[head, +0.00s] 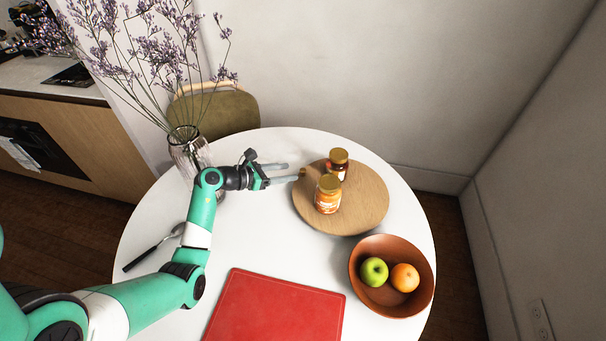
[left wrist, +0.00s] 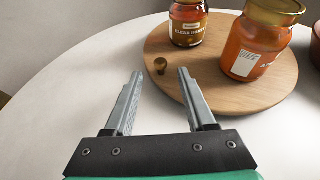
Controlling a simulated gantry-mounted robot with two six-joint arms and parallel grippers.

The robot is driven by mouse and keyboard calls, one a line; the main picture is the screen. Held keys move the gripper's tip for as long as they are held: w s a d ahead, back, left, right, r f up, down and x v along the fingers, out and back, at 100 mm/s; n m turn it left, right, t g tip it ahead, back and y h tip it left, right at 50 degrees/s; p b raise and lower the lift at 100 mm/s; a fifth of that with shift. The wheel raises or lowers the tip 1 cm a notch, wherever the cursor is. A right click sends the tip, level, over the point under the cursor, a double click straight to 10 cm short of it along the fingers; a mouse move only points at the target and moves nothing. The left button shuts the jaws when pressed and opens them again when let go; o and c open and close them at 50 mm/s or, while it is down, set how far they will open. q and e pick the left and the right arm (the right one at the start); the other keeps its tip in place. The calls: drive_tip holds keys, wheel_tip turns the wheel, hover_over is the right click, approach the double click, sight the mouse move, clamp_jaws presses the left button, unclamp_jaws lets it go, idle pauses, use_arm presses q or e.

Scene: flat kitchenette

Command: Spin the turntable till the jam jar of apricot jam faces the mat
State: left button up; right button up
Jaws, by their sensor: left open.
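The round wooden turntable (head: 365,208) stands on the white table, right of my left gripper. The orange jam jar with a gold lid (head: 328,199) stands upright near the turntable's front left; a pale label patch shows on it in the left wrist view (left wrist: 246,64). A darker jar, labelled clear honey (left wrist: 188,25), stands behind it. A small brass knob (left wrist: 160,66) sits at the turntable's left edge. My left gripper (head: 294,172) is open, its fingertips on either side of the knob; contact cannot be told. The red mat (head: 275,308) lies at the front. My right gripper is not in view.
A brown bowl (head: 412,249) with a green apple and an orange stands just right of the mat. A glass vase (head: 186,152) with tall purple flowers stands behind my left arm. A dark-handled spoon (head: 152,248) lies at the left. The table between spoon and mat is mostly clear.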

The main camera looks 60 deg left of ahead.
sight(301, 170)
use_arm(q)
drive_tip(key=b+x, duration=0.2)
drive_tip(key=x, duration=0.4)
drive_tip(key=shift+w+f+b, duration=0.2)
drive_tip(key=shift+b, duration=0.2)
drive_tip(key=shift+w, duration=0.25)
clamp_jaws()
idle(0.7)
